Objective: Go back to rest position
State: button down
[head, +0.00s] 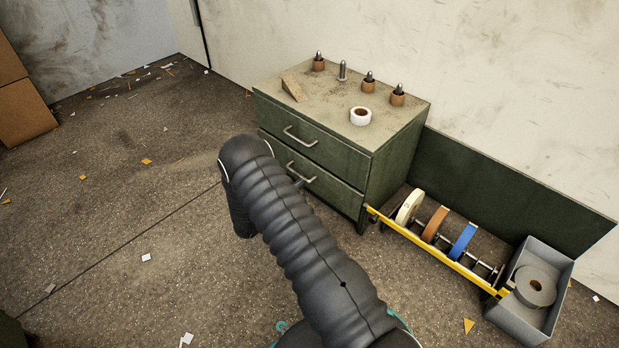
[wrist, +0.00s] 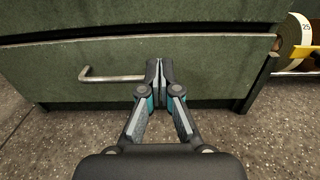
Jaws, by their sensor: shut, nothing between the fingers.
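My gripper (wrist: 160,72) is shut with nothing between its fingers in the wrist view. Its fingertips are in front of the lower drawer of the green cabinet, near the right end of the drawer handle (wrist: 112,78). I cannot tell whether they touch the drawer front. In the head view my black ribbed arm reaches up from the bottom toward the green cabinet (head: 325,150), and my gripper is mostly hidden behind it. Both cabinet drawers look shut or nearly so.
On the cabinet top are a white tape roll (head: 360,116), a wedge block (head: 293,87) and several pegs, some with brown rings. To the right, a yellow-edged rack (head: 432,252) holds tape rolls, beside a grey bin (head: 524,325). Open floor with paper scraps lies left.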

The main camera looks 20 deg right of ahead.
jog(key=v, duration=0.5)
jog(key=shift+s+a, duration=0.2)
jog(key=shift+a, duration=0.05)
jog(key=shift+f, duration=0.1)
jog(key=s+d+f+m+g, duration=0.25)
jog(key=s+f+g, duration=0.2)
jog(key=s, duration=0.25)
jog(key=s+r+m+g+y, duration=0.3)
jog(key=s+r+m+g, duration=0.2)
jog(key=s, duration=0.2)
jog(key=s+a+r+m+t+y+p, duration=0.1)
jog(key=s+r, duration=0.6)
jog(key=r, duration=0.8)
jog(key=s+a+r+m+t+y+p, duration=0.2)
jog(key=s+r+m+y+p, duration=0.3)
jog(key=r, duration=1.1)
jog(key=s+a+r+m+t+y+p, duration=0.2)
jog(key=s+r+m+y, duration=0.5)
jog(key=r, duration=0.9)
jog(key=shift+s+r+m+t+p, duration=0.2)
jog(key=shift+s+m+t+p, duration=0.3)
jog(key=shift+s+m+t, duration=0.7)
